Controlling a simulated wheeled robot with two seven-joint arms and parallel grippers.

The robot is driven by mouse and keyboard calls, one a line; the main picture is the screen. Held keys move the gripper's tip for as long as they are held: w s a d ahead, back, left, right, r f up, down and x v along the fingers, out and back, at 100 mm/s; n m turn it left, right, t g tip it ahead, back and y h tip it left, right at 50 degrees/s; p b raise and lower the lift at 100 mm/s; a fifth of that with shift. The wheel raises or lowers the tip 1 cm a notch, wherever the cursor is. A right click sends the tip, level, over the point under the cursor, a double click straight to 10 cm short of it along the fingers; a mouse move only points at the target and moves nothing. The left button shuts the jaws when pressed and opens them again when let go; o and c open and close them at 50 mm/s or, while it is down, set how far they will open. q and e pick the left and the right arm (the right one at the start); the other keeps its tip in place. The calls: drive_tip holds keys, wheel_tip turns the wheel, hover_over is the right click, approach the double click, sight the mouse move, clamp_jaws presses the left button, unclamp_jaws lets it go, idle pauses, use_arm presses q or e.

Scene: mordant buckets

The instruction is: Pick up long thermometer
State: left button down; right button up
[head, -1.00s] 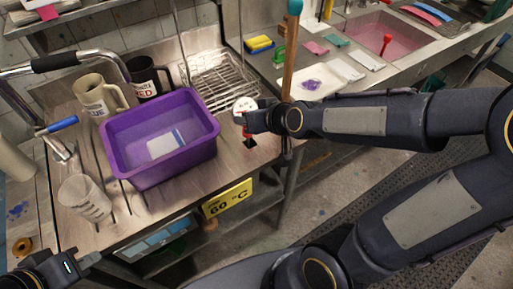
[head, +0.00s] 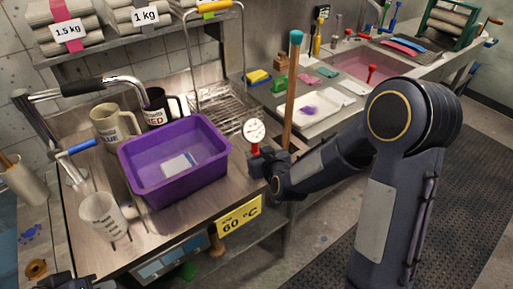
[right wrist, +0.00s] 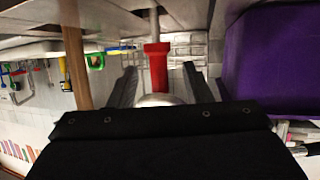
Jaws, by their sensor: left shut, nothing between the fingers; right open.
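The long thermometer has a round white dial (head: 254,130) and a red part below it. It stands upright near the counter's front right corner, right of the purple tub (head: 150,188). My right gripper (head: 262,164) is at its red part. In the right wrist view the red part (right wrist: 157,66) lies between the spread fingers of my right gripper (right wrist: 160,86), with a visible gap on each side. The thermometer's lower end is hidden in the head view. My left gripper (head: 72,282) is shut and empty at the bottom left, mostly cut off.
A wooden stick (head: 291,92) with a teal end rises just behind my right gripper. A wire rack (head: 212,105), a beige mug (head: 112,128), a dark mug (head: 158,108) and a white cup (head: 102,216) surround the tub. A yellow 60 °C sign (head: 239,215) hangs on the front edge.

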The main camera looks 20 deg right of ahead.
sight(256, 148)
drive_tip(key=p+x, duration=0.1)
drive_tip(key=x, duration=0.2)
drive_tip(key=p+x, duration=0.1)
drive_tip(key=x, duration=0.1)
drive_tip(key=shift+w+r, duration=0.1)
drive_tip(key=shift+w, duration=0.35)
drive_tip(key=shift+w+f, duration=0.2)
drive_tip(key=shift+w, duration=0.15)
drive_tip(key=shift+c, duration=0.4)
clamp_jaws()
